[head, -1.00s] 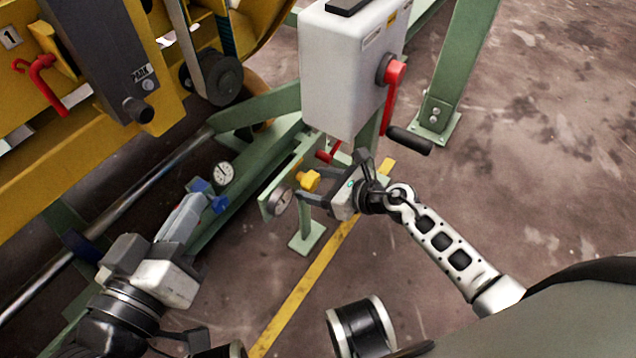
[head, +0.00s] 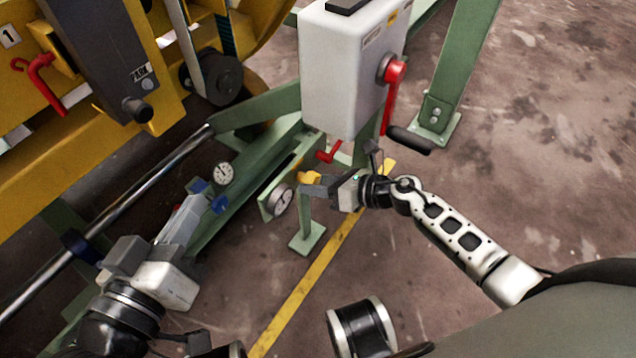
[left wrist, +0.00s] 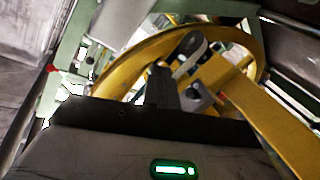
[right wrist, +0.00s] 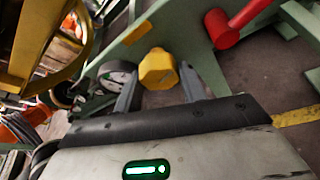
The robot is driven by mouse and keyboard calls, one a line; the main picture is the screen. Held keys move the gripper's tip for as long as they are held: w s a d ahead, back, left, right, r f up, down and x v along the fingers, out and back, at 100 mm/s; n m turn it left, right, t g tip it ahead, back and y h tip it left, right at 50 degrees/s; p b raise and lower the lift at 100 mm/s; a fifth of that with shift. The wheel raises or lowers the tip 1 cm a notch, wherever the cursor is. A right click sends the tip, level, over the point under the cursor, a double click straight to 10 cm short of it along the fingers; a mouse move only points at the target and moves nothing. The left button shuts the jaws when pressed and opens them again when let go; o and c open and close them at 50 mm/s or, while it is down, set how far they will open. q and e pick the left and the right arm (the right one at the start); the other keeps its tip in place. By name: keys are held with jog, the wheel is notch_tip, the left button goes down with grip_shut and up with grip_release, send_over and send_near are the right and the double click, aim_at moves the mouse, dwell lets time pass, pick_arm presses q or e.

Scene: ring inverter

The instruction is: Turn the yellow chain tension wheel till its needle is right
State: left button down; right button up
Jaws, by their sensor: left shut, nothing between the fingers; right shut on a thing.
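The yellow chain tension wheel (head: 309,177) sits on the green frame below the grey box. It also shows in the right wrist view (right wrist: 158,69), between the fingers. My right gripper (head: 313,183) is shut on it from the right, and the fingers hide part of it in the head view. A round pale gauge (head: 282,200) is mounted just left of the wheel. It also shows beside the left finger in the right wrist view (right wrist: 117,78). Its needle is too small to read surely. My left gripper (head: 125,246) is shut and empty at lower left, apart from the wheel.
A red crank (head: 328,154) is close above the wheel. The grey box (head: 345,75) carries a larger red crank with a black handle (head: 409,140). A second gauge (head: 223,173) and blue parts (head: 218,205) lie left on the green frame. Floor at right is open.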

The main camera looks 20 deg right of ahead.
pick_arm(q)
jog(key=shift+w+a+r+m+t+h+b, duration=0.2)
jog(key=shift+w+r+m+t+b, duration=0.3)
jog(key=shift+r, duration=0.4)
jog(key=shift+w+a+r+m+t+h+b, duration=0.1)
jog(key=shift+w+r+m+t+h+b, duration=0.15)
jog(key=shift+r+m+t+b, duration=0.4)
jog(key=shift+w+a+r+m+t+h+b, duration=0.1)
jog(key=shift+w+r+m+t+h+b, duration=0.25)
jog(key=shift+r+t+b, duration=0.55)
pick_arm(e)
jog(key=shift+d+f+m+g+y, duration=0.2)
jog(key=shift+m+y, duration=0.85)
jog(key=shift+m, duration=0.8)
jog(key=shift+a+f+m+g+y, duration=0.1)
jog(key=shift+m+g+y, duration=0.2)
jog(key=shift+m+y, duration=1.15)
pick_arm(q)
jog(key=shift+r, duration=0.25)
pick_arm(e)
jog(key=shift+r+m+h, duration=0.1)
jog(key=shift+m+h, duration=0.3)
pick_arm(q)
jog(key=shift+g, duration=0.25)
pick_arm(e)
jog(key=o, duration=1)
jog(key=shift+c, duration=0.2)
